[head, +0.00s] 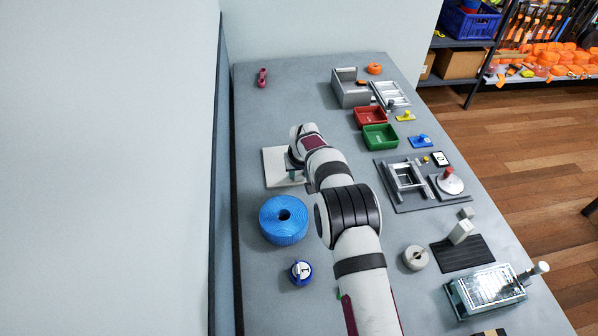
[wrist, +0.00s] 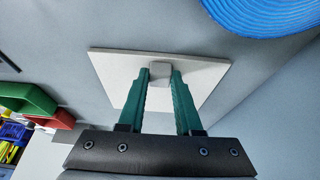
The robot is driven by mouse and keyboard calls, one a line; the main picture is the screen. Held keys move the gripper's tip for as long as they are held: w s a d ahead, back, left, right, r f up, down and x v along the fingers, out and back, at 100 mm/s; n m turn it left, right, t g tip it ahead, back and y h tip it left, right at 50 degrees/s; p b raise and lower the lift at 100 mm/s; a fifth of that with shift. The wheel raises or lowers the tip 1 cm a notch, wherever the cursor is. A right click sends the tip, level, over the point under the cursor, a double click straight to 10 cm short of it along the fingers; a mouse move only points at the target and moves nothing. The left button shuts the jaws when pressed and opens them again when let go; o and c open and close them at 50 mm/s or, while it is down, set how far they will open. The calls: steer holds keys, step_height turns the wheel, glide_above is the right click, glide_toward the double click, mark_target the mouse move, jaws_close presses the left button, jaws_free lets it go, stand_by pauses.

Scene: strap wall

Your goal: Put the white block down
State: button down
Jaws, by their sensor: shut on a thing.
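My gripper (wrist: 160,78) is shut on a small pale grey block (wrist: 160,70), held between the tips of its teal fingers. Behind the block is a flat white square plate (wrist: 115,68); I cannot tell whether the block touches it or is part of it. In the head view my gripper (head: 294,174) is over the white plate (head: 274,172), left of the table's middle, and my wrist hides the held block.
A blue roll (head: 284,220) lies just in front of the plate, with a blue-and-white round item (head: 301,272) nearer. Green (head: 380,137) and red (head: 369,116) bins stand to the right. A wall runs along the left.

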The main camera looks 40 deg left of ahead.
steer(key=c, duration=0.6)
jaws_free()
steer(key=v, duration=1.2)
steer(key=s+d+r+m+g+h, duration=0.1)
steer(key=d+r+m, duration=0.3)
steer(key=d, duration=0.6)
steer(key=s+d+r+m+h, duration=0.15)
steer(key=d+r, duration=0.35)
steer(key=d, duration=0.5)
steer(key=s+d+r+m+g, duration=0.25)
steer(key=s+d+m, duration=0.25)
steer(key=s+d, duration=0.85)
steer(key=s+d+f+m+y, duration=0.1)
steer(key=s+d+m, duration=0.3)
steer(key=s, duration=0.8)
steer(key=shift+s+d+f, duration=0.25)
steer(key=shift+d+f, duration=0.05)
steer(key=shift+f, duration=0.4)
